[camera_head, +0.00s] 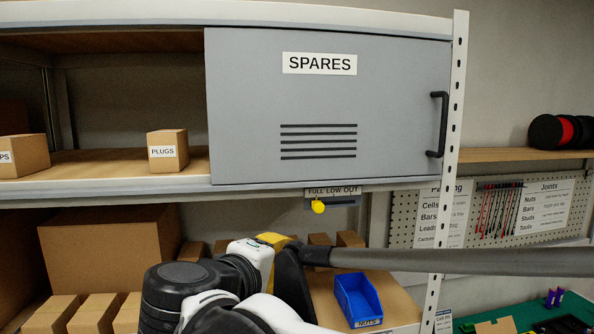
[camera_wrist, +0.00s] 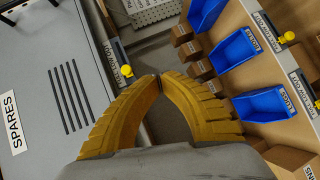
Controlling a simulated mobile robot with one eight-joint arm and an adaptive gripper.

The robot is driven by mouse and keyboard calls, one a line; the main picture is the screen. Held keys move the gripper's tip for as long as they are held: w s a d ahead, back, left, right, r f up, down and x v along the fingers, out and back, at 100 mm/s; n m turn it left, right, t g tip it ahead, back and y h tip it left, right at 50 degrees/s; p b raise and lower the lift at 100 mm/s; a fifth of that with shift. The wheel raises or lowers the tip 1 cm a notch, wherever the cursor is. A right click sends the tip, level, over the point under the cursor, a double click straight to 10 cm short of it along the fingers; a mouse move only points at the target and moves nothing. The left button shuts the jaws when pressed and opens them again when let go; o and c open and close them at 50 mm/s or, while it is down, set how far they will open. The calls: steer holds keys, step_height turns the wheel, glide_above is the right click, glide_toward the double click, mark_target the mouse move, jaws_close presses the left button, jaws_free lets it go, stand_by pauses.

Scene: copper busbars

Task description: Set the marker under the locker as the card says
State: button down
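The grey locker labelled SPARES (camera_head: 330,110) has its door shut, with a black handle at its right. On the shelf edge under it is a strip marked FULL LOW OUT (camera_head: 345,201). Its yellow marker (camera_head: 318,206) stands below the word FULL, at the strip's left. In the wrist view the same marker (camera_wrist: 127,71) is just left of my gripper's fingertips. My gripper (camera_wrist: 159,78) has its yellow fingers closed together with nothing visible between them. It looks apart from the marker. In the head view my arm hides much of the gripper.
Cards hang on the pegboard (camera_head: 402,222); one is headed Joints (camera_head: 548,205), and another (camera_head: 440,215) is partly covered by the rack post. Blue bins (camera_wrist: 262,104) and boxes stand on the lower shelf. Other strips there carry yellow markers (camera_wrist: 287,37). A PLUGS box (camera_head: 167,151) sits left of the locker.

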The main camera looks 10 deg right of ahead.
mark_target(318, 206)
steer(key=a+r+t+p, duration=0.2)
steer(key=a+r, duration=0.2)
steer(key=r, duration=0.4)
steer(key=shift+n+h, duration=0.4)
steer(key=x, duration=0.4)
steer(key=p+x, duration=0.1)
steer(key=x, duration=0.3)
steer(key=d+f+p+x, duration=0.1)
steer(key=x, duration=0.3)
steer(key=shift+s+d, duration=0.2)
steer(key=shift+s, duration=0.05)
steer(key=shift+d+f+p, duration=0.1)
steer(key=shift+d+p, duration=0.25)
steer(key=shift+d, duration=0.2)
steer(key=shift+w+f, duration=0.1)
